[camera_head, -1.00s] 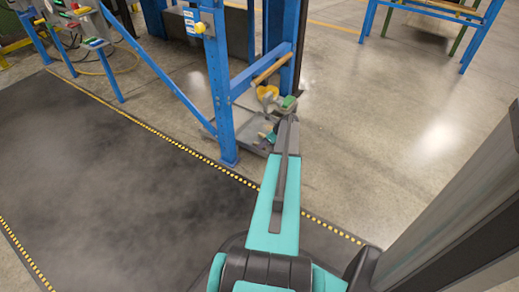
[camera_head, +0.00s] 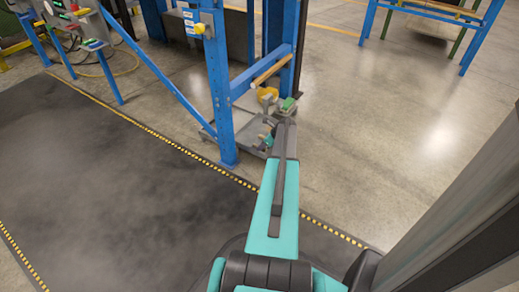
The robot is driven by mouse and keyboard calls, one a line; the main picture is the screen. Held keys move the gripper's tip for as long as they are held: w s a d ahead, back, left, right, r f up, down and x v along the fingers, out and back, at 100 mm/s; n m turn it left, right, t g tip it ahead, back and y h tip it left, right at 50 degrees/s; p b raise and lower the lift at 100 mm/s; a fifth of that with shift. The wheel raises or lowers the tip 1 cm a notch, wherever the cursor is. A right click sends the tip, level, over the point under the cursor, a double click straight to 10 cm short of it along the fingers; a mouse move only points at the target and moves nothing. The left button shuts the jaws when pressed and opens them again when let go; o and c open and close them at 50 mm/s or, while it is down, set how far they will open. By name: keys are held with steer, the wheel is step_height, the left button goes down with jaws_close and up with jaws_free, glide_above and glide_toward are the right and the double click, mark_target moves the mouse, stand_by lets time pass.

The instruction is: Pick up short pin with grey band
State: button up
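I cannot make out a short pin with a grey band in the camera_head view. My teal and dark grey arm reaches up the middle of the picture to the foot of a blue frame (camera_head: 221,85). My gripper cannot be made out at the arm's far end. Small grey and teal parts cluster there, too small to tell apart. A grey tray (camera_head: 233,142) lies low at the frame's foot, partly hidden by the post and my arm. A yellow item (camera_head: 267,93) and a green item (camera_head: 288,103) show just above the arm's end.
A tan wooden bar (camera_head: 271,70) slants along the blue frame. A dark mat (camera_head: 110,185) with a yellow and black edge covers the floor at left. Another blue stand (camera_head: 425,12) is at the upper right. The concrete floor (camera_head: 400,110) between is clear.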

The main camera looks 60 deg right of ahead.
jaws_close()
steer(key=shift+r, duration=0.15)
step_height(320, 180, up, 10)
steer(key=p, duration=0.4)
steer(key=shift+p, duration=0.3)
